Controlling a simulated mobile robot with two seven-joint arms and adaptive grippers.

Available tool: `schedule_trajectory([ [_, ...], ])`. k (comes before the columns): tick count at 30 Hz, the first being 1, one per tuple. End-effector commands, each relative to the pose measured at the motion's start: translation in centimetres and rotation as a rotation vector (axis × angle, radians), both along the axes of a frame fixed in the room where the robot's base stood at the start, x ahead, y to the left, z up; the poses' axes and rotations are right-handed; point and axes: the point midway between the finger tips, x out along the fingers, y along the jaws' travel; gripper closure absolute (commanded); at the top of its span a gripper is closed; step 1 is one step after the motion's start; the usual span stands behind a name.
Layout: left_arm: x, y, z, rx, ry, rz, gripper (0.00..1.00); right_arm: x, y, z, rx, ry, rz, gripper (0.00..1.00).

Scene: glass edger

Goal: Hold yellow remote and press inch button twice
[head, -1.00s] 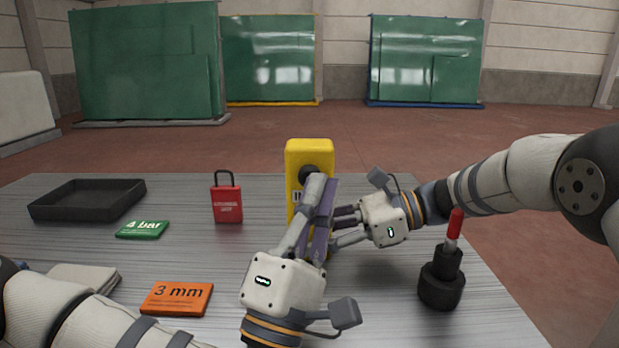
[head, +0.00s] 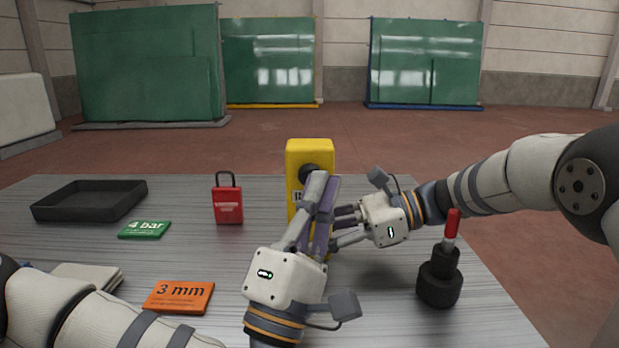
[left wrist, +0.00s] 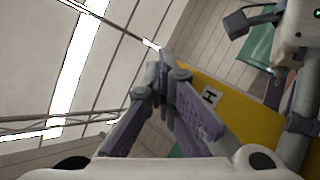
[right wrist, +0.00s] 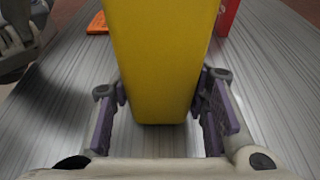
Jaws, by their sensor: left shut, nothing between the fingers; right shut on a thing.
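The yellow remote (head: 308,149) stands upright on the table, with a dark round knob near its top. My right gripper (head: 334,228) is shut on its lower part from the right; the right wrist view shows the yellow body (right wrist: 160,60) between the two fingers. My left gripper (head: 322,190) is shut and empty, its fingertips in front of the remote's face, just below the knob. In the left wrist view the closed fingertips lie beside the yellow face (left wrist: 240,125), which bears a small label with an H-like mark. The inch button is hidden; I cannot tell whether the fingertips touch it.
A red padlock (head: 228,205), a green 4 bar card (head: 145,230), an orange 3 mm card (head: 179,297) and a black tray (head: 88,201) are on the table to the left. A black holder with a red-tipped stick (head: 439,275) stands at the right. Glass racks stand far behind.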

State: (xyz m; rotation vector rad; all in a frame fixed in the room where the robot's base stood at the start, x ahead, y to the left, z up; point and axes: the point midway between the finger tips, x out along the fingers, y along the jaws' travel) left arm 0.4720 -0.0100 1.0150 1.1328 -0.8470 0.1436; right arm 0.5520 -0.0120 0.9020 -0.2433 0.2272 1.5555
Motion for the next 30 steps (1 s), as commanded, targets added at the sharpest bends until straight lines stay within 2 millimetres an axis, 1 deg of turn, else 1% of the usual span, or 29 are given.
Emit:
schedule_trajectory([
  [1,0.8,0.6,-0.1,0.005,-0.007,0.027,1.00,0.0,0.0,-0.1,0.002,0.000,0.001,0.74],
  [6,1.0,0.7,-0.1,0.005,-0.007,0.027,1.00,0.0,0.0,-0.1,0.002,0.001,0.002,0.74],
  [22,1.0,0.7,-0.2,0.006,-0.007,0.027,1.00,0.0,0.1,-0.1,0.001,0.001,0.002,0.74],
  [30,0.3,1.1,-1.2,0.010,0.000,0.028,1.00,0.0,0.0,-0.2,0.001,0.002,0.002,0.74],
])
